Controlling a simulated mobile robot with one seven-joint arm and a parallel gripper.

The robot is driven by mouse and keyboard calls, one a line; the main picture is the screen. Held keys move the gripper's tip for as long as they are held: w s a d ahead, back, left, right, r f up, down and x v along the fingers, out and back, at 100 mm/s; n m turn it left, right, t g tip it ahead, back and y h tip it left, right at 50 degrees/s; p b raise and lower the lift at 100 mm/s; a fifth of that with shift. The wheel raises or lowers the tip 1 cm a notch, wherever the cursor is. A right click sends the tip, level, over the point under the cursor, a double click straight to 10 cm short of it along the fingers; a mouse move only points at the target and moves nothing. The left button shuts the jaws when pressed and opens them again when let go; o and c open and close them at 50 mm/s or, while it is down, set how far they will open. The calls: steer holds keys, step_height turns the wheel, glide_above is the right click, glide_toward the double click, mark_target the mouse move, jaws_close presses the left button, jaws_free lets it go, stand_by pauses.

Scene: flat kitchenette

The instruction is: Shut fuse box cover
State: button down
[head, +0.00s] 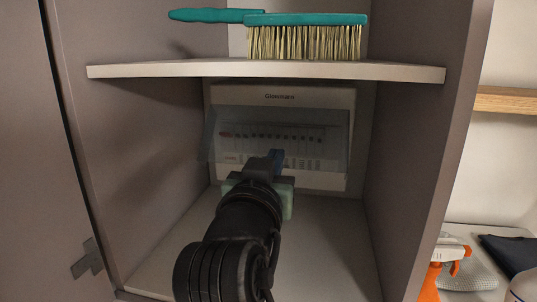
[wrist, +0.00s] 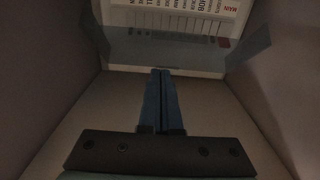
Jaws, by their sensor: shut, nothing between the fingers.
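The white fuse box (head: 281,97) is mounted at the back of the cabinet compartment, below the shelf. Its see-through cover (head: 208,137) stands out from the box front, with its left edge showing past the frame; its exact angle is hard to tell. In the wrist view the cover (wrist: 250,46) is a grey translucent strip across the box's lower part. My gripper (head: 277,155) is inside the compartment in front of the box, blue fingers shut and empty. In the wrist view the fingertips (wrist: 161,72) point at the cover; I cannot tell whether they touch it.
A shelf (head: 265,70) with a teal brush (head: 305,20) lies just above the box. Cabinet side walls stand close on both sides, and an open door (head: 25,150) is at the left.

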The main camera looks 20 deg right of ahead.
steer(key=w+f, duration=0.1)
steer(key=w+d+f+p, duration=0.1)
steer(key=shift+d+f, duration=0.2)
steer(key=shift+f, duration=0.15)
steer(key=shift+t+h, duration=0.4)
steer(key=shift+t, duration=0.2)
steer(key=f+b, duration=0.1)
steer(key=b, duration=0.1)
steer(key=w+f+b, duration=0.1)
steer(key=b, duration=0.2)
steer(key=d+f+b, duration=0.1)
steer(key=b, duration=0.2)
steer(key=shift+w+f, duration=0.35)
steer(key=shift+f, duration=0.05)
